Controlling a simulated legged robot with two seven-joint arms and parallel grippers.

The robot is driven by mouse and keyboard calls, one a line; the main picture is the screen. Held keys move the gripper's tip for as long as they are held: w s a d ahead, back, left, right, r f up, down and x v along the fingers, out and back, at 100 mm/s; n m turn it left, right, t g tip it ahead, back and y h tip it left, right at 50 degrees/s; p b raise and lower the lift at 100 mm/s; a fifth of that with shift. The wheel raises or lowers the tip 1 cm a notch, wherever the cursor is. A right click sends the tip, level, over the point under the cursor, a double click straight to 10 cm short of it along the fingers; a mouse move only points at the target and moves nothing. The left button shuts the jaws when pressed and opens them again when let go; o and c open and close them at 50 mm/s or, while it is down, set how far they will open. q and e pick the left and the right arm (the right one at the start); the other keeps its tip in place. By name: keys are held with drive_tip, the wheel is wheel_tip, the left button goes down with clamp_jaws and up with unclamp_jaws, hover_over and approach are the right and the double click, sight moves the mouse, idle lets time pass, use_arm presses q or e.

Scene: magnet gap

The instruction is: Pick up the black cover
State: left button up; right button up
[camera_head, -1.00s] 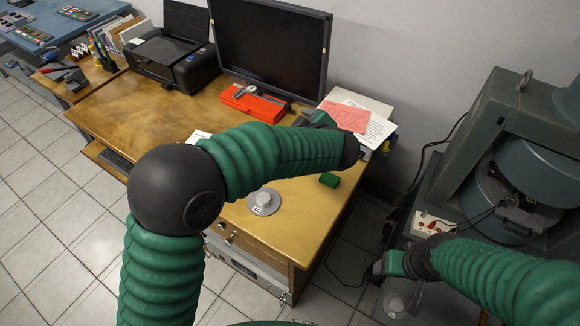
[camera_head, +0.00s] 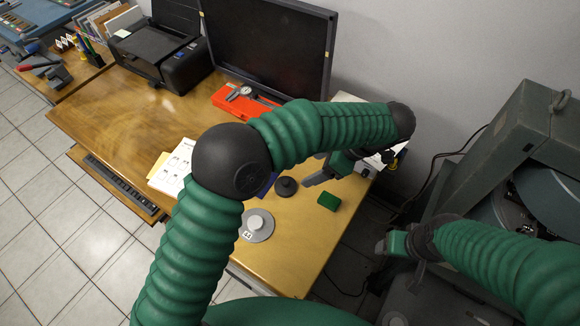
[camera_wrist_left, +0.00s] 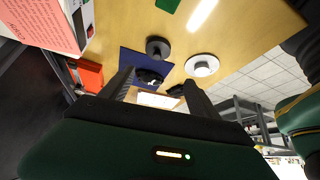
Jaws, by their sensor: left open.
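The black cover (camera_head: 286,187), a dark disc with a raised knob, lies on the wooden desk (camera_head: 110,110). It also shows in the left wrist view (camera_wrist_left: 158,48), beyond the fingertips. My left gripper (camera_head: 322,177) is above the desk just right of the cover, apart from it. Its two fingers (camera_wrist_left: 158,78) are spread with nothing held between them. A smaller dark object (camera_wrist_left: 149,77) shows between the fingers over a blue sheet (camera_wrist_left: 135,62); I cannot tell what it is. My right gripper (camera_head: 395,245) is at the right, away from the desk; its jaw opening is unclear.
A light grey disc (camera_head: 257,225) lies in front of the cover. A green block (camera_head: 328,201) lies to its right. A red case with a caliper (camera_head: 235,98), a monitor (camera_head: 265,45) and a printer (camera_head: 155,50) stand behind. A large grey machine (camera_head: 500,160) is at the right.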

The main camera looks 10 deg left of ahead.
sight(287, 182)
use_arm(q)
drive_tip(key=b+x, duration=0.2)
drive_tip(key=x, duration=0.9)
drive_tip(key=shift+w+a+f, duration=0.15)
drive_tip(key=shift+a+f, duration=0.1)
drive_tip(key=shift+f, duration=0.05)
drive_tip(key=x, duration=0.1)
drive_tip(key=b+x, duration=0.1)
drive_tip(key=x, duration=0.1)
drive_tip(key=b+x, duration=0.1)
drive_tip(key=shift+w+f, duration=0.3)
drive_tip(key=shift+f, duration=0.2)
drive_tip(key=shift+c, duration=0.8)
drive_tip(key=c, duration=0.9)
